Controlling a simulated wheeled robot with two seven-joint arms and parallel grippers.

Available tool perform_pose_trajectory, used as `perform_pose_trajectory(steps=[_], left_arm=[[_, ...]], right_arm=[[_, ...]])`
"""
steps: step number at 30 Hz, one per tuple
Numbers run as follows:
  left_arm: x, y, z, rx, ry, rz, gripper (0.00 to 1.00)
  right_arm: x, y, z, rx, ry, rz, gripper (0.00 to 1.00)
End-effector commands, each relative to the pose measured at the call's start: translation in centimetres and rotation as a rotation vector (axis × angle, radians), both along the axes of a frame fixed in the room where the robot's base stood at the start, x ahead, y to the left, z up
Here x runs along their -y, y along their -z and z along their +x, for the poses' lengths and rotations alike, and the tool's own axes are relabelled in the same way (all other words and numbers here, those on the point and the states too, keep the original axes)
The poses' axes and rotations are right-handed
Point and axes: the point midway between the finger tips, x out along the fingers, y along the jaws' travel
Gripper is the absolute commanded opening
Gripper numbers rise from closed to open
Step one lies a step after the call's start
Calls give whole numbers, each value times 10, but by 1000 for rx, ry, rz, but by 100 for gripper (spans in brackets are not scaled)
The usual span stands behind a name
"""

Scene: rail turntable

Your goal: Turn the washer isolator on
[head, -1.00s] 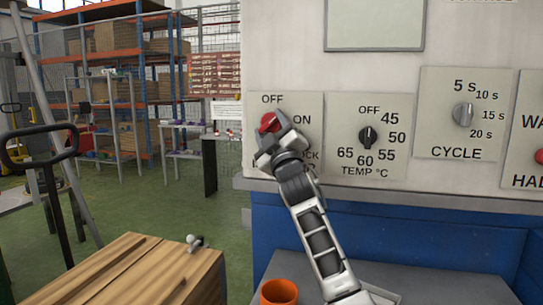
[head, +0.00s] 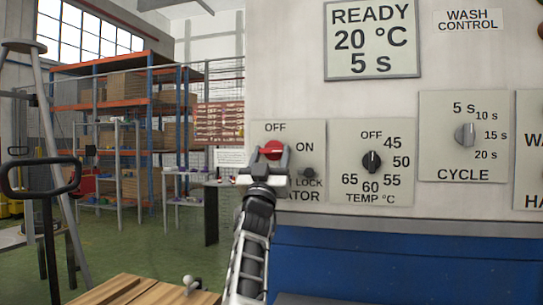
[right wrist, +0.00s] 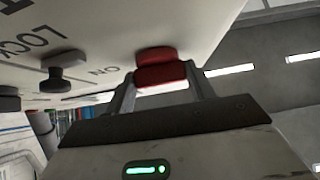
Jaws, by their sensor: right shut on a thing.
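The red isolator knob (head: 271,150) sits on the left plate (head: 312,135) of the wall panel, between the labels OFF and ON. My right gripper (head: 271,156) reaches it from below, and its fingers are shut on the knob. In the right wrist view the red knob (right wrist: 160,66) sits between the two fingers (right wrist: 160,88). A dark lock knob (head: 308,173) is on the same plate, right of my gripper, apart from it. The display (head: 372,40) above reads READY, 20 °C, 5 s. My left gripper is not in view.
A black temperature knob (head: 371,161) and a grey cycle knob (head: 465,134) are on plates to the right. A wooden-topped block (head: 130,290) stands at the bottom left, a pallet jack handle (head: 40,178) at the far left. Shelves (head: 120,75) stand behind.

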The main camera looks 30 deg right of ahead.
Motion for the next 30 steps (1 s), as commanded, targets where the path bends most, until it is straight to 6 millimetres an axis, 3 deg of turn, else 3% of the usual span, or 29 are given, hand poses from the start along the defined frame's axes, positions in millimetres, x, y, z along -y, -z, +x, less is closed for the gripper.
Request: perform_pose_trajectory(steps=[17,18,20,30], left_arm=[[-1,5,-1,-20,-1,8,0],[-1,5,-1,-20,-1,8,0],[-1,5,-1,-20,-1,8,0],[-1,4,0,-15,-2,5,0]], right_arm=[[-1,0,1,25,-5,24,32],[-1,0,1,25,-5,24,60],[-1,0,1,24,-4,24,76],[-2,2,0,25,-2,22,76]])
